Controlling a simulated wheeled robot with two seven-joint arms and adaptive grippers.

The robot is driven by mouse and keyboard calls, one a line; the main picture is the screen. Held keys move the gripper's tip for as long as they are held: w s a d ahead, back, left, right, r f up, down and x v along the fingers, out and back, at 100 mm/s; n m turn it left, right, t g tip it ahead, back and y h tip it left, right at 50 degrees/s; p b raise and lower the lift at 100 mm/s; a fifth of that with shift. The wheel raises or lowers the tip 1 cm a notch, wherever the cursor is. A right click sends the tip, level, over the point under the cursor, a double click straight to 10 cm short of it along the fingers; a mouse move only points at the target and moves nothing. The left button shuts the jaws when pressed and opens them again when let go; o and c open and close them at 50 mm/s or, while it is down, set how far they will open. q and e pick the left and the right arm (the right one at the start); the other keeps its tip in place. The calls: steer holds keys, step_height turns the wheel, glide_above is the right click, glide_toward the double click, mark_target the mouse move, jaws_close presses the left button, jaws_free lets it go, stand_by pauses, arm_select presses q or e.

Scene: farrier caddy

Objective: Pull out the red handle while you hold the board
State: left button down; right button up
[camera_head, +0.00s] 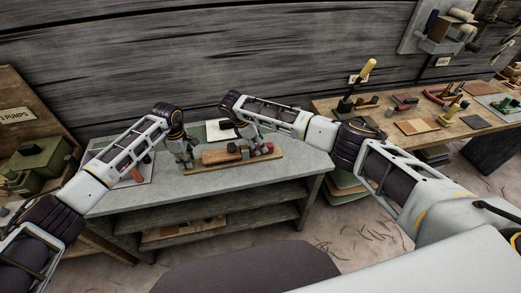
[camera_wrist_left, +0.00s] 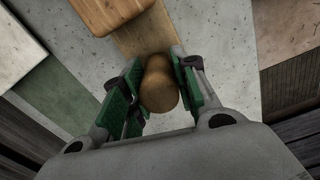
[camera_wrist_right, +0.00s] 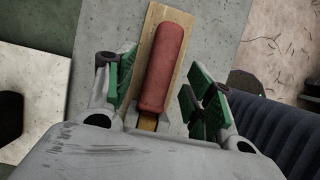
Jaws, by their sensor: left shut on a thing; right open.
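The wooden board (camera_head: 216,158) lies on the grey table. My left gripper (camera_head: 186,160) is at its left end; in the left wrist view the gripper (camera_wrist_left: 160,88) is shut on a rounded brown wooden piece (camera_wrist_left: 160,90) standing at the end of the board (camera_wrist_left: 138,38). The red handle (camera_wrist_right: 164,66) lies along the right end of the board, seen in the right wrist view. My right gripper (camera_wrist_right: 156,92) is open, with its green-padded fingers on either side of the handle's near end and a gap visible on the right. In the head view the red handle (camera_head: 268,147) is small at the board's right end.
The grey table (camera_head: 240,176) has bare surface in front of the board. A pale panel (camera_head: 214,131) lies behind it. A second wooden bench (camera_head: 400,112) with several tools stands at the right, and a green machine (camera_head: 38,160) at the left.

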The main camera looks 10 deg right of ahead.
mark_target(272, 143)
arm_select(q)
steer(key=shift+f, duration=0.1)
arm_select(e)
steer(key=shift+x, duration=1.1)
jaws_close()
steer(key=shift+d, duration=1.25)
stand_by(0.8)
steer(key=shift+d, duration=1.25)
steer(key=shift+d, duration=0.1)
